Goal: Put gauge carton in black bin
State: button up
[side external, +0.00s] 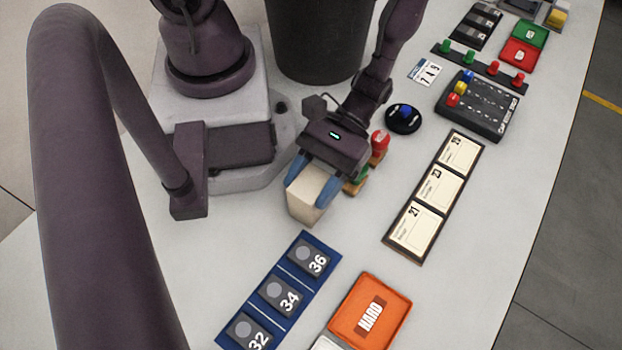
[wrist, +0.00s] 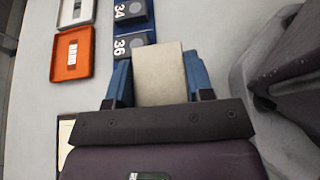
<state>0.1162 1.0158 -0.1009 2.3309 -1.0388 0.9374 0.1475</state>
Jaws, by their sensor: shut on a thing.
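The gauge carton, a plain cream-coloured box (side external: 305,193), is between the blue fingertips of my gripper (side external: 311,187) in the side external view. The gripper is shut on it, just in front of my base; whether the carton touches the table I cannot tell. In the wrist view the carton (wrist: 160,75) fills the space between the two blue fingers (wrist: 160,82). The black bin (side external: 318,45) stands at the top of the side external view, behind my arm and beside the table. Its rim and opening are out of view.
A blue panel with numbered tiles (side external: 305,283) and an orange HARD tray (side external: 370,312) lie in front of the carton. Right are a card strip (side external: 433,200), a black disc with a blue knob (side external: 403,119) and red and green pieces (side external: 379,143) close to my gripper.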

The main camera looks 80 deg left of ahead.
jog(key=o, duration=1)
jog(key=v, duration=1.2)
jog(key=a+r+m+t+y, duration=0.4)
jog(key=r+t, duration=0.3)
jog(key=r, duration=0.5)
jog(key=a+r+m+t+y, duration=0.4)
jog(key=r+t, duration=0.3)
jog(key=r, duration=0.4)
jog(key=shift+r+m+y, duration=0.4)
jog(key=o, duration=0.4)
jog(key=shift+a+r+t, duration=0.3)
jog(key=shift+r, duration=0.1)
